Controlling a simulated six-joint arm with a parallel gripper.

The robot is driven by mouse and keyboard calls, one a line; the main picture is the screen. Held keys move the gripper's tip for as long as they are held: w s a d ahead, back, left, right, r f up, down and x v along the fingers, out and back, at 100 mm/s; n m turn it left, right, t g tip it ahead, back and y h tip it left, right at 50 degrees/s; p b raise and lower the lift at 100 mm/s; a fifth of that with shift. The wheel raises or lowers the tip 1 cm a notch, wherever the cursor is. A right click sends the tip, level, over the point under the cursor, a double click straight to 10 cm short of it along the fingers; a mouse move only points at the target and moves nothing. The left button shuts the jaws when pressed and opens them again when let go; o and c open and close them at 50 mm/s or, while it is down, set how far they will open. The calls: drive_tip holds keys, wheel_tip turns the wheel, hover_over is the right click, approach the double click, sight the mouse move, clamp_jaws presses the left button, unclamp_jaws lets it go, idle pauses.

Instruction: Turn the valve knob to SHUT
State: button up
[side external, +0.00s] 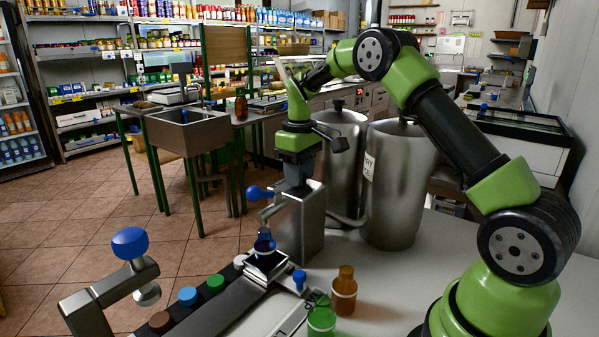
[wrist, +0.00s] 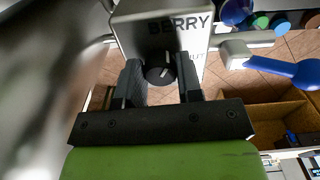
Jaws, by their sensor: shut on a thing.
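A dark round valve knob (wrist: 153,76) with a white pointer line sits on a metal dispenser box (wrist: 133,37) marked BERRY. In the wrist view, the pointer runs nearly straight up, tilted slightly right. The end of a second word, "UT", shows at the box's right edge, partly cut off. My gripper (wrist: 160,84) is shut on the knob, with one black finger on each side. In the side external view, my gripper (side external: 297,178) points down onto the top of the metal box (side external: 305,226), and the knob is hidden there.
A blue-handled lever (side external: 257,192) sticks out left of the box, above a small cup (side external: 264,245). Two large metal canisters (side external: 398,190) stand close behind. A brown bottle (side external: 344,291) and a green bottle (side external: 321,319) stand in front. A strip with coloured caps (side external: 215,281) lies left.

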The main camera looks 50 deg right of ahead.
drive_tip(key=m, duration=0.5)
drive_tip(key=shift+m, duration=0.3)
drive_tip(key=m, duration=0.5)
drive_tip(key=shift+m, duration=0.4)
drive_tip(key=o, duration=0.9)
drive_tip(key=shift+a, duration=0.1)
wheel_tip(320, 180, up, 9)
drive_tip(key=shift+w+f, duration=0.1)
drive_tip(key=shift+r, duration=0.6)
